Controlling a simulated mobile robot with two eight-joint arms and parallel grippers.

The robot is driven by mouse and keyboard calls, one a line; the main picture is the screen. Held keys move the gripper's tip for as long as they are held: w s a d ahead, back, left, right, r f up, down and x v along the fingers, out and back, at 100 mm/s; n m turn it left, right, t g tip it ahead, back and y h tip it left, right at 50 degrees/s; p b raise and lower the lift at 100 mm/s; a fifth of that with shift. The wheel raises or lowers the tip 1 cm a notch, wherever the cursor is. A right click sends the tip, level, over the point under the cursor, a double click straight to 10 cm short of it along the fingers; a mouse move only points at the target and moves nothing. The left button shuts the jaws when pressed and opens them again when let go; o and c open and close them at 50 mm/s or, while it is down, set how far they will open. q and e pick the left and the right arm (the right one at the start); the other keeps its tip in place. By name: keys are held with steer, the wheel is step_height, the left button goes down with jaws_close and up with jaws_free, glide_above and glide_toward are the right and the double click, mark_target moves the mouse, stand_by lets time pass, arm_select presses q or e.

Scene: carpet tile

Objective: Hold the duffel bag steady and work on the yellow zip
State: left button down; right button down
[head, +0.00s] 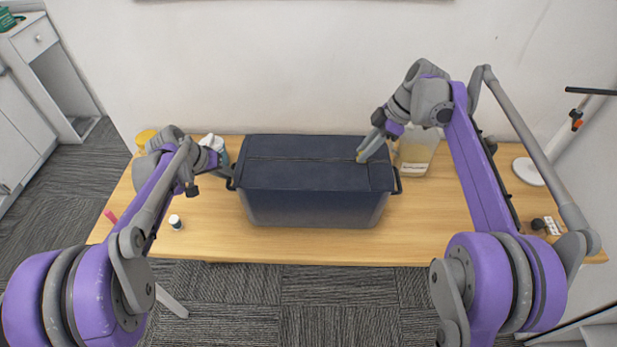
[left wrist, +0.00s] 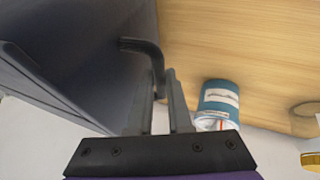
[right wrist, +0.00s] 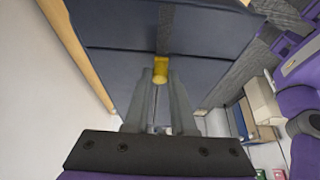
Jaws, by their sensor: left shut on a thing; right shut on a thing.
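The dark navy duffel bag (head: 312,208) stands upright and box-like on the wooden table. A seam line runs along its top, and I cannot tell whether the zip is open. My left gripper (head: 228,176) is at the bag's left end, shut on the dark end handle (left wrist: 150,48), which shows in the left wrist view. My right gripper (head: 363,156) is over the right part of the bag's top. It is shut on the yellow zip pull (right wrist: 160,68), seen between its fingertips in the right wrist view. A dark strip (right wrist: 165,28) runs on from the pull.
The wooden table (head: 440,215) has free room in front of the bag. A blue-labelled tub (left wrist: 218,100) stands close to my left gripper. A pale container (head: 416,155) stands behind the bag's right end. A wall is behind.

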steer(key=shift+a, duration=1.8)
steer(key=shift+a, duration=2.5)
steer(key=shift+a, duration=2.6)
steer(key=shift+a, duration=2.45)
